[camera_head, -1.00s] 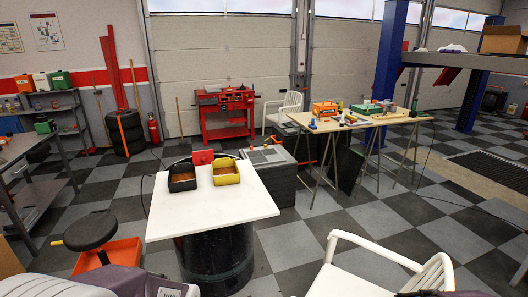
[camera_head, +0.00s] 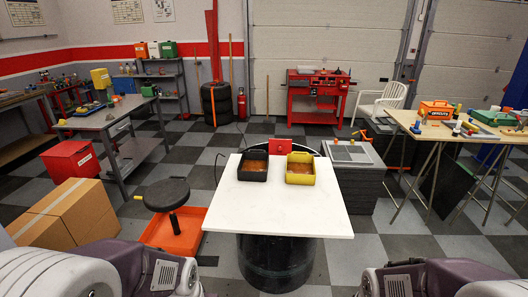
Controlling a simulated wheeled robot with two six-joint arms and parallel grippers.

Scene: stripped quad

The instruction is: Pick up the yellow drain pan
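The yellow drain pan (camera_head: 301,179) sits on a white board (camera_head: 270,211) laid over a black drum (camera_head: 275,262) in the middle of the view. It is a small open tray with a brownish inside. A matching black pan (camera_head: 253,175) stands just to its left, with a small gap between them. Parts of my two arms show at the bottom left and bottom right corners. Neither of my grippers is in view.
A black stool (camera_head: 167,195) and an orange tray (camera_head: 177,230) are left of the board. Cardboard boxes (camera_head: 75,208) stand further left. A grey stack (camera_head: 352,180) and a wooden trestle table (camera_head: 440,128) are to the right. The board's front half is bare.

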